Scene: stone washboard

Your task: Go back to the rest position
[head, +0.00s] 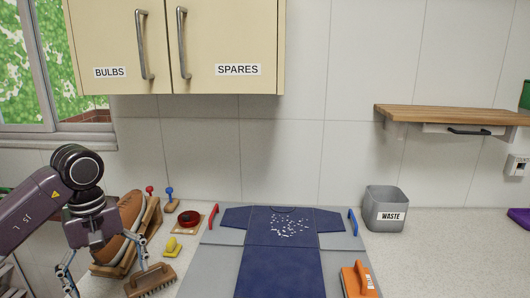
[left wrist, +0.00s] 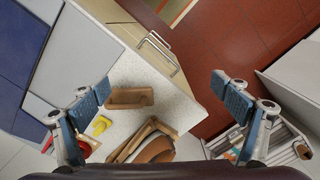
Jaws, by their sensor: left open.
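My left gripper (head: 106,264) is in the lower left of the head view, above the counter's left end. In the left wrist view it (left wrist: 160,92) is open, with its two blue-padded fingers wide apart and nothing between them. A wooden brush (head: 150,281) lies on the counter just right of the gripper; it also shows in the left wrist view (left wrist: 130,97), apart from the fingers. My right gripper is in neither view.
A wooden rack (head: 122,268) with a brown rounded object (head: 128,222) stands beside my left arm. A yellow item (head: 172,247) lies nearby. A navy shirt (head: 278,268) lies on a grey board (head: 213,262). An orange-handled brush (head: 357,281) and WASTE bin (head: 386,222) are right.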

